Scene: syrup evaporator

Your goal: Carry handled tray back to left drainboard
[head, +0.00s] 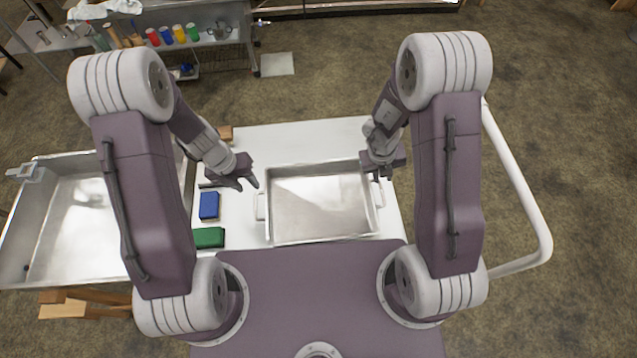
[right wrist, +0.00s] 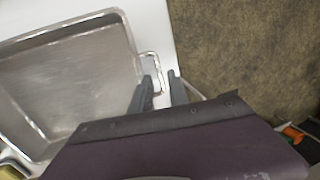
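The handled tray (head: 320,239) is a shallow, empty metal pan lying flat on a white surface in front of me. It has a wire handle on its left side (head: 260,206) and one on its right side (head: 379,194). My left gripper (head: 247,184) is open and empty, just above and beyond the left handle. My right gripper (head: 382,176) is open at the right handle. In the right wrist view its fingers (right wrist: 160,92) stand apart on either side of the right handle's outer bar (right wrist: 153,62). I cannot make out a drainboard for certain.
A blue block (head: 209,205) and a green block (head: 209,238) lie left of the tray on the white surface (head: 290,140). A metal basin (head: 75,220) stands further left. A white rail (head: 530,215) curves at the right. A bench with coloured cans (head: 179,33) is far back.

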